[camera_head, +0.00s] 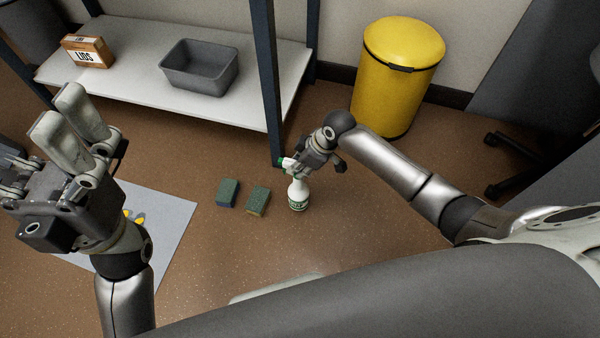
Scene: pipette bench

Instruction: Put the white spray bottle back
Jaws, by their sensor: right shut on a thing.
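The white spray bottle (298,196) has a green-marked label and a green and white spray head. It is upright over the brown floor, in front of the shelf's dark front post. I cannot tell whether its base touches the floor. My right gripper (302,165) is shut on its upper part, just below the spray head, and hides some of the neck. My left gripper (58,115) is at the left, fingers pointing up, away from the bottle. I see nothing in it, but its finger gap is unclear from this angle.
A green-and-blue sponge (228,193) and a green-and-tan sponge (257,201) lie left of the bottle. A white low shelf (140,88) holds a grey bin (200,68) and a LIDS box (88,51). A yellow trash can (398,75) stands behind my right arm. A grey mat (172,215) lies at left.

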